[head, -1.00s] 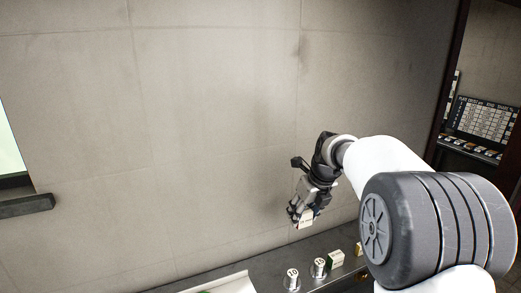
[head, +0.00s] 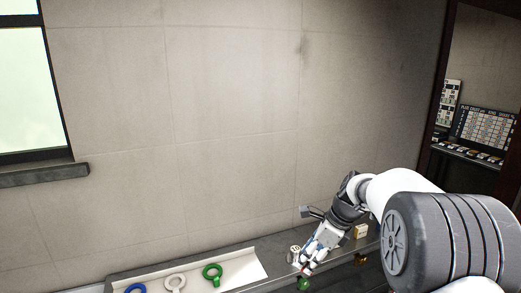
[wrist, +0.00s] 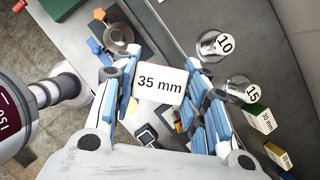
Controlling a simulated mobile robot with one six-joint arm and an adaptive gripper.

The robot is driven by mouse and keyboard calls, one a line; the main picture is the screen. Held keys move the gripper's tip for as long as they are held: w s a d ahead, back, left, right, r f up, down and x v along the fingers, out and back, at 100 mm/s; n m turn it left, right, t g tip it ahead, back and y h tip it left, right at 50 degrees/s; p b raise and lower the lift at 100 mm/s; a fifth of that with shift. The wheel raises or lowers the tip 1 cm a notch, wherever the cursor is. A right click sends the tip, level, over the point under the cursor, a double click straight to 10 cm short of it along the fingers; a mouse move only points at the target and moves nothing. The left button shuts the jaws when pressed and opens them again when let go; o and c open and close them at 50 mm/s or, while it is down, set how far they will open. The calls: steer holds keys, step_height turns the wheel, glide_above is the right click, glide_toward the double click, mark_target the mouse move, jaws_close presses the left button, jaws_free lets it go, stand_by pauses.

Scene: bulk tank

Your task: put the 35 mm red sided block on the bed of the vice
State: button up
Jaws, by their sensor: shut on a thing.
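My gripper (wrist: 162,95) is shut on the 35 mm block (wrist: 160,84), which sits between its blue finger pads. The block's white face with "35 mm" on it faces the wrist camera; its sides are mostly hidden. In the head view my gripper (head: 304,266) is low at the right of centre, over the counter's front part, and a small red spot shows at its fingertips. I cannot make out the vice or its bed for sure in either view.
Cylinders marked 10 (wrist: 222,44) and 15 (wrist: 243,92), a green-sided block (wrist: 259,121) and a yellow-sided block (wrist: 279,155) stand right of my gripper. A white tray (head: 246,255) holds coloured rings.

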steer(key=s+f+n+g+h+b, duration=0.2)
steer(key=s+f+n+b, duration=0.4)
steer(key=f+n, duration=0.5)
steer(key=s+f+n+g+h+b, duration=0.2)
steer(key=s+f+n+g+b, duration=0.2)
steer(key=s+f+n+b, duration=0.3)
step_height(320, 180, down, 8)
steer(key=s+n, duration=0.2)
steer(key=n, duration=0.3)
steer(key=shift+s+d+f, duration=0.2)
steer(key=shift+f, duration=0.05)
steer(key=shift+r, duration=0.1)
